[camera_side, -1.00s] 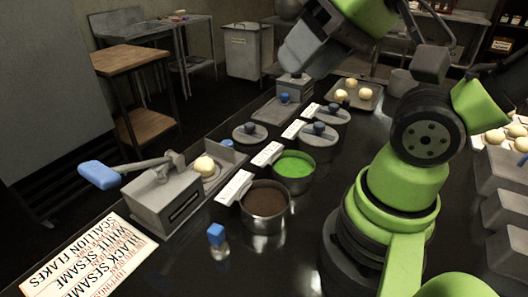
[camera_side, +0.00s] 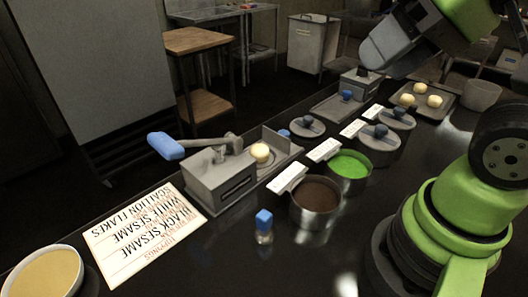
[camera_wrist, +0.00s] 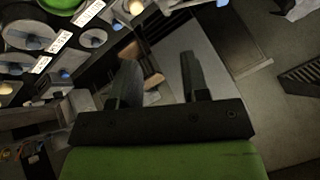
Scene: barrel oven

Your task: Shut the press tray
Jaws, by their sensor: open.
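The grey press (camera_side: 220,182) stands at the left of the dark counter, its lever with a blue handle (camera_side: 165,146) pointing left. Its tray (camera_side: 285,151) is out behind the press body, with a pale dough ball (camera_side: 260,153) on it. A blue knob (camera_side: 284,133) is at the tray's far end. My gripper (camera_side: 375,58) is high at the upper right, well away from the tray and touching nothing visible. In the wrist view my gripper (camera_wrist: 158,72) shows two spread fingers with nothing between them. A pale ball (camera_wrist: 137,7) shows at the top edge there.
Pots of brown (camera_side: 316,196) and green (camera_side: 349,165) filling and lidded pots (camera_side: 379,138) stand right of the tray. A second grey unit (camera_side: 360,84) and a tray of dough balls (camera_side: 448,106) are farther back. A small blue-capped bottle (camera_side: 264,228) stands in front.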

